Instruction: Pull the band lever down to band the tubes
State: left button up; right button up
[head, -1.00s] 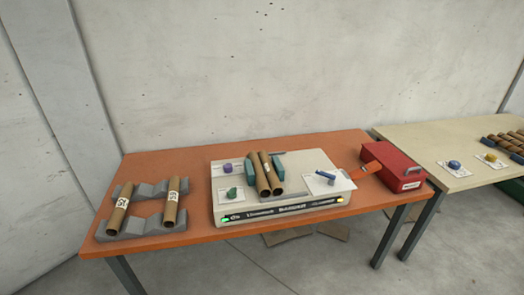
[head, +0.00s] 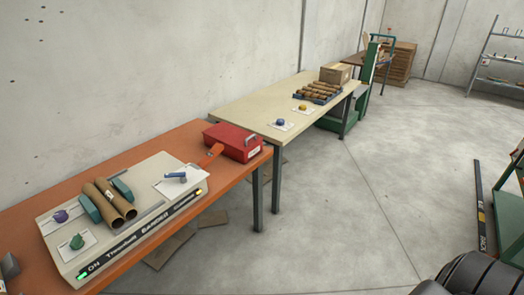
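The banding machine (head: 160,228) is a pale box on the orange table, with a lit front strip that reads BANDER. A small blue lever (head: 175,176) sits on a white plate at its right end; I cannot read a label there. A purple knob (head: 60,215) and a green knob (head: 77,242) sit left of the tubes. Neither of my grippers is in view, so nothing touches the lever.
The beige table (head: 250,105) beyond holds a blue knob, a yellow knob, several tubes and a carton (head: 335,73). The floor in front (head: 330,220) is clear.

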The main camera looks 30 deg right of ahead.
aim_at(217, 148)
jog(key=z, duration=0.3)
jog(key=k, duration=0.5)
jog(key=u, duration=0.55)
jog(key=k, duration=0.85)
jog(key=z, duration=0.1)
jog(key=i, duration=0.45)
jog(key=z, duration=0.95)
jog(key=i, duration=0.8)
jog(key=u, duration=0.6)
jog(key=i, duration=0.9)
jog(key=u, duration=1)
